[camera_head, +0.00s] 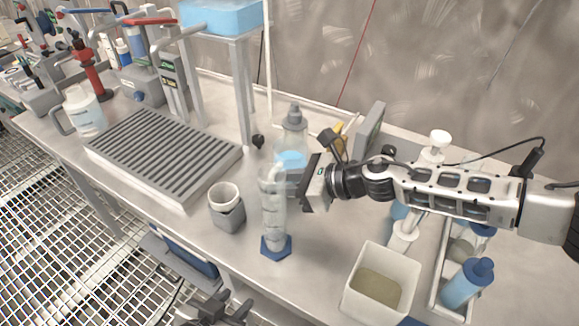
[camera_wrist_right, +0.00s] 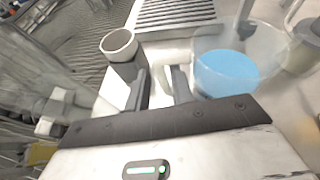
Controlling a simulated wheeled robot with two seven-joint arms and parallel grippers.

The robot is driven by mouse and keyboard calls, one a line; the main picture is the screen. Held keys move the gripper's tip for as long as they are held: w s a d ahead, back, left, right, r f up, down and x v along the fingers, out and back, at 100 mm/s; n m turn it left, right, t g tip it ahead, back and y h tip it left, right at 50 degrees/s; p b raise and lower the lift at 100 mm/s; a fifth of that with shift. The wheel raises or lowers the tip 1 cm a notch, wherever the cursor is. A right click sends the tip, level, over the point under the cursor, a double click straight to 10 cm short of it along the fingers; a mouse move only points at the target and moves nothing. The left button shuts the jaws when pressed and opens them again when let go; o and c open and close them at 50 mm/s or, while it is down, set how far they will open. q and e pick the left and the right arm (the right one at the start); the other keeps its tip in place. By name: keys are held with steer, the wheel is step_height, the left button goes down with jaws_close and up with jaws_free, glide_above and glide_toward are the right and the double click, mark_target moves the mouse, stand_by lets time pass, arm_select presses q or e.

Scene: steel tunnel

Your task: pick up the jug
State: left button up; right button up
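The jug (camera_head: 86,111) is whitish and translucent, with a handle on its left side. It stands upright on the far left of the bench in the head view, left of the grey ribbed rack. My left gripper (camera_head: 215,308) shows dark at the bottom edge, in front of the bench and well apart from the jug. Its fingers look spread and empty. My right gripper (camera_head: 308,184) is beside the clear bottle with blue liquid, far right of the jug. In the right wrist view its two fingers (camera_wrist_right: 160,88) are apart with nothing between them. The jug is not seen there.
The ribbed rack (camera_head: 160,150) lies between the jug and a grey-white cup (camera_head: 226,204). A clear cylinder (camera_head: 273,208) and the blue-liquid bottle (camera_head: 293,140) stand near my right gripper. A square tub (camera_head: 381,284) and blue-capped bottles (camera_head: 467,284) are at right.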

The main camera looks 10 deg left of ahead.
jaws_close()
step_height(320, 180, up, 28)
stand_by(0.8)
